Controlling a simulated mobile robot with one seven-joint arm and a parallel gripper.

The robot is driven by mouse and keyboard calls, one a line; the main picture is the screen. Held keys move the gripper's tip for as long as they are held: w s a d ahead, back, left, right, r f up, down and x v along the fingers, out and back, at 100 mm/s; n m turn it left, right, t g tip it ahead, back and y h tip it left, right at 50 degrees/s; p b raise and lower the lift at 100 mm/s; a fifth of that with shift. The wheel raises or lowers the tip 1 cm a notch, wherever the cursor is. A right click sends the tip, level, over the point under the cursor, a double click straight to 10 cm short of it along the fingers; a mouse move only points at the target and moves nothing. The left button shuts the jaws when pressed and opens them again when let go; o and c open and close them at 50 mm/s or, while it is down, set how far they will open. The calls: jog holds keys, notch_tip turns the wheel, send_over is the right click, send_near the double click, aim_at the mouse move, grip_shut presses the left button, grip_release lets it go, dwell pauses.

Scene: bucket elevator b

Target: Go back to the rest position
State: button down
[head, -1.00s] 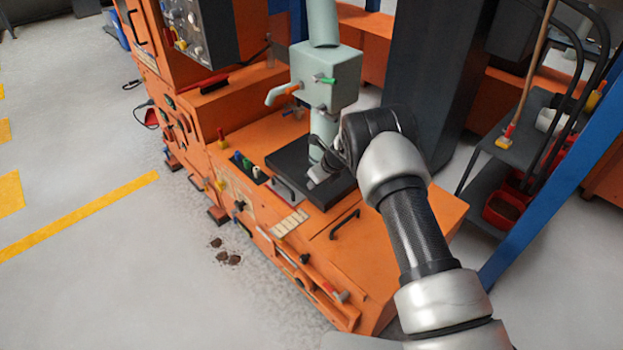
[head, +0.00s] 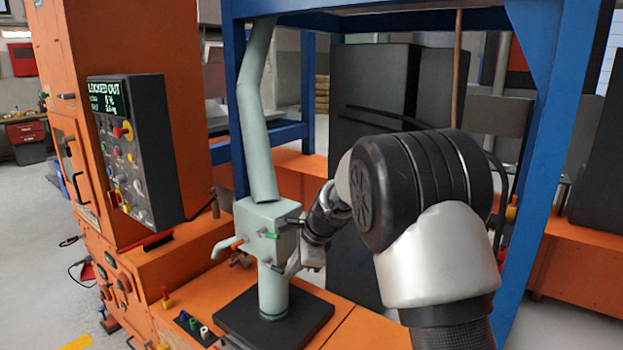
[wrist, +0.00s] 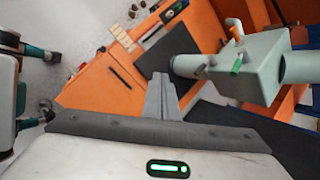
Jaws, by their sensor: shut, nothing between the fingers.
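My gripper (wrist: 162,95) is shut and empty in the wrist view, its fingers together above the orange machine deck. In the head view my gripper (head: 300,262) shows only in part, just right of the pale green valve box (head: 262,222); my arm hides some of what lies behind it. I cannot tell whether it touches the box. The valve box and its pipe also show in the wrist view (wrist: 245,72), to the right of the fingers, with orange and green handles.
A black base plate (head: 235,325) lies under the green pipe. A control panel (head: 130,150) reading "LOCKED OUT" is on the left. A blue frame post (head: 545,150) stands close on the right. Dark cabinets (head: 370,95) stand behind. Grey floor is open at far left.

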jog(key=s+d+r+n+h+p, duration=0.15)
jog(key=s+d+r+n, duration=0.3)
jog(key=s+r, duration=0.45)
jog(key=s+d+r+n+p, duration=0.2)
jog(key=s+d+r+n, duration=0.3)
jog(key=s+r, duration=0.45)
jog(key=s+d+r+n+h+p, duration=0.1)
jog(key=s+d+n+p, duration=0.1)
jog(key=s, duration=0.7)
jog(key=s+d+r+n+t+h+p, duration=0.1)
jog(key=s+d+r+n+h, duration=0.1)
jog(key=s+d+n, duration=0.3)
jog(key=s+d, duration=0.2)
jog(key=s, duration=0.1)
jog(key=shift+s+t+p, duration=0.3)
jog(key=shift+s+p, duration=0.05)
jog(key=shift+s, duration=0.05)
jog(key=shift+d, duration=0.1)
